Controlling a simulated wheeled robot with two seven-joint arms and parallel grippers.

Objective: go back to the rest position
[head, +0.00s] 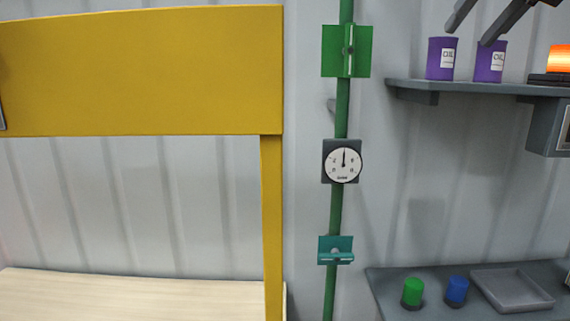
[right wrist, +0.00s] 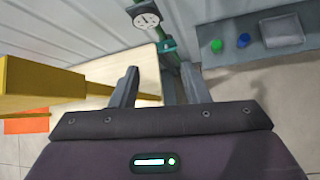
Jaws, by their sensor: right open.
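My right gripper (head: 476,28) is at the top right of the head view, in front of two purple oil cans (head: 441,58) on the upper shelf. Its two dark fingers stand apart with nothing between them. In the right wrist view the same gripper (right wrist: 158,88) is open and empty, with the floor and a pale wooden top behind the fingers. My left gripper does not show in either view.
A yellow frame (head: 140,70) fills the left. A green pipe (head: 336,210) carries a gauge (head: 343,162) and valves. An orange lamp (head: 559,58) stands at right.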

